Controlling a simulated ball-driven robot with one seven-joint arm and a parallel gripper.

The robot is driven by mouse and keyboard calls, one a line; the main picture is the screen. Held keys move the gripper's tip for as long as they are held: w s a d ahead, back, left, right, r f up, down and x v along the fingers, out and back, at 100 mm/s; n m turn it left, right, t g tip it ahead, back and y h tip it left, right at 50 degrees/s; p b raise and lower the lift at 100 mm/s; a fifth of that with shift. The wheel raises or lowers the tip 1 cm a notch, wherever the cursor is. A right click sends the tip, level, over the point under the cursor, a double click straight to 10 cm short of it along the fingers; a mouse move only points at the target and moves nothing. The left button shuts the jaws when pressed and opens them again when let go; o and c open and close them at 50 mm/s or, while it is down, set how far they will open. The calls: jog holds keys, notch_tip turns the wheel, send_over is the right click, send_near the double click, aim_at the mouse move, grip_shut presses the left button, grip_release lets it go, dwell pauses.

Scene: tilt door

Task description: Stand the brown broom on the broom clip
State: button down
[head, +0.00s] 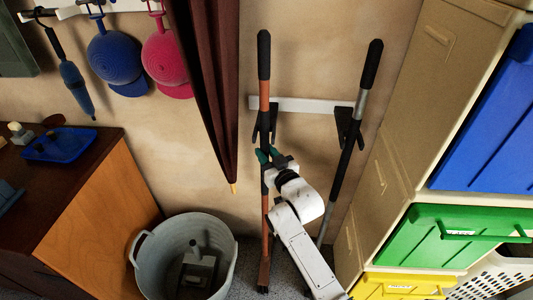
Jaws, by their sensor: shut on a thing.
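The brown broom (264,92) stands nearly upright at the wall, with a black grip at its top and its lower end near the floor. The broom clip is a white rail (305,104) on the wall with two black holders. The broom's shaft overlaps the left holder (272,122); I cannot tell whether it is seated in it. My gripper (264,156), with teal fingertips, is shut on the broom's shaft just below that holder. My arm covers part of the area to the right of the shaft.
A second pole (352,140) with a black grip leans at the right holder (344,122). A dark curtain (212,80) hangs left. A grey tub (155,262) stands on the floor. Beige shelving with bins (450,235) stands right, and a wooden cabinet (95,215) left.

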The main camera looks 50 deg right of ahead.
jog(key=shift+f+b, duration=0.3)
jog(key=shift+b, duration=0.1)
dwell(0.5)
jog(key=c, duration=1.2)
grip_release()
jog(key=shift+r, duration=0.1)
jog(key=o, duration=0.7)
jog(key=shift+o, duration=0.2)
jog(key=b+v, duration=0.1)
jog(key=v, duration=0.9)
jog(key=shift+s+f, duration=0.2)
jog(key=shift+s, duration=0.15)
jog(key=shift+a, duration=0.15)
